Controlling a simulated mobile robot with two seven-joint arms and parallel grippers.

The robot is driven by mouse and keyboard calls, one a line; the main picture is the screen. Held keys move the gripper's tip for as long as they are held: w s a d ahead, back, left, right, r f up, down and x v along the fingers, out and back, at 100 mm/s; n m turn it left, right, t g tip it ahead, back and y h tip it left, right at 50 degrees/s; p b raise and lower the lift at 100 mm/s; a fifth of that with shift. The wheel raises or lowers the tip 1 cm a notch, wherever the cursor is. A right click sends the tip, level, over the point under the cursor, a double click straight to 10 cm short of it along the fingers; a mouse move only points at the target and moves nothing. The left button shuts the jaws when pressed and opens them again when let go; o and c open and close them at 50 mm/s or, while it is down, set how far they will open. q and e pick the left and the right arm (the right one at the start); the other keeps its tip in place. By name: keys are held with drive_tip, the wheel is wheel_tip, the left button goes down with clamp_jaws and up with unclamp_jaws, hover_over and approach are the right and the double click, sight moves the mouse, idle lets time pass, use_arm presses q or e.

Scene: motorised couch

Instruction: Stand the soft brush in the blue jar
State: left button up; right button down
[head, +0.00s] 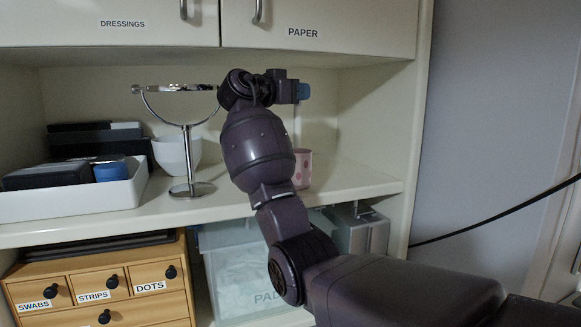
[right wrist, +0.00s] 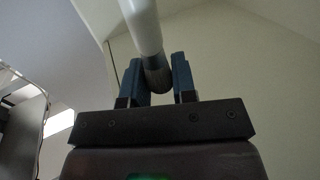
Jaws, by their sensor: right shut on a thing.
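My right gripper (head: 302,91) is raised above the counter, seen from behind my arm, with a blue fingertip showing. In the right wrist view the gripper (right wrist: 158,72) is shut on a slim round shaft, pale with a grey band, which looks like the soft brush (right wrist: 144,28). The brush's far end leaves that view, and the head view does not show the brush clearly. My left gripper is out of view.
A pink spotted cup (head: 303,168) stands on the counter below the right gripper, partly hidden by my arm. A chrome mirror (head: 188,135) and a white bowl (head: 170,155) stand left of my arm. The white tray (head: 70,207) holds dark boxes. Cupboards (head: 320,25) hang above.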

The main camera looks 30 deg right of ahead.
sight(295, 131)
drive_tip(key=f, duration=0.4)
drive_tip(key=shift+s+f, duration=0.2)
drive_tip(key=shift+f, duration=2.45)
drive_tip(key=shift+f, duration=0.2)
drive_tip(key=c, duration=0.9)
unclamp_jaws()
drive_tip(key=shift+r, duration=0.15)
drive_tip(key=shift+a, duration=0.2)
drive_tip(key=a, duration=0.3)
drive_tip(key=s+a, duration=0.1)
drive_tip(key=a, duration=0.7)
drive_tip(key=shift+s+a+b, duration=0.25)
drive_tip(key=shift+s+b, duration=0.1)
drive_tip(key=shift+s, duration=0.05)
